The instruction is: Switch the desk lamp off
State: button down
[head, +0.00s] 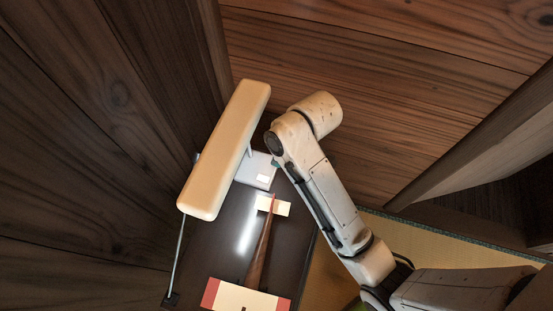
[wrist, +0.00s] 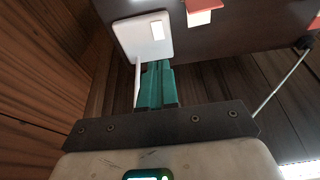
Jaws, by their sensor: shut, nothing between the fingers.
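The desk lamp's long cream shade (head: 225,150) hangs over a dark desk in the head view. A glowing underside of the shade (wrist: 302,172) and a bright streak on the desktop suggest the lamp is lit. A white plate-like base (head: 250,172) with a small bright white switch patch (head: 263,177) lies beside the shade; in the wrist view the base (wrist: 140,42) and patch (wrist: 158,30) are just beyond my fingertips. My gripper (wrist: 156,66) has teal fingers, shut and empty, beside a thin white stem (wrist: 137,85). Whether they touch the base is unclear. My arm mostly hides them in the head view.
A thin metal rod (head: 180,250) with a black foot rises at the desk's left. A cream-and-red piece (head: 248,297) with a brown wooden bar lies on the dark desktop (head: 215,245). Wooden walls close in behind and left; a wooden post (head: 470,145) stands right.

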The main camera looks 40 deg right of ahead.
aim_at(259, 175)
jog(key=shift+w+f, duration=0.1)
jog(key=b, duration=0.2)
jog(key=w+b, duration=0.1)
jog(key=b, duration=0.1)
jog(key=shift+w+r, duration=0.2)
jog(key=shift+w, duration=0.05)
dwell(0.3)
jog(key=x, duration=1.4)
jog(key=shift+s, duration=0.15)
